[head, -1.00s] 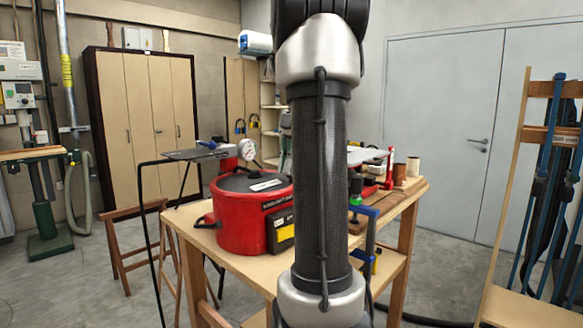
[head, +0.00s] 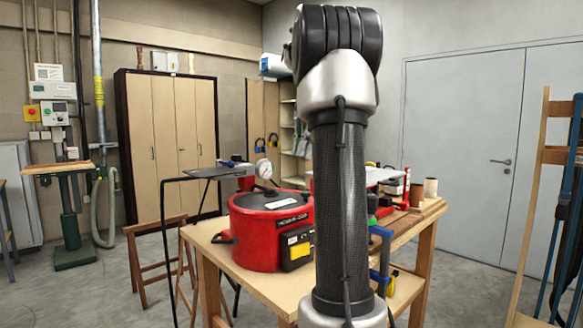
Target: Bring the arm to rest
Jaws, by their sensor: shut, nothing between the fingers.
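My arm stands upright in the middle of the head view, a dark link between silver joints, with a black joint at the top. My gripper is not in the picture. The arm hides part of the workbench (head: 215,256) behind it.
Blue clamps (head: 381,262) are at the bench's right side. A black stand (head: 190,178) and a wooden stool (head: 137,258) are left. A wooden rack (head: 535,200) stands at the right.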

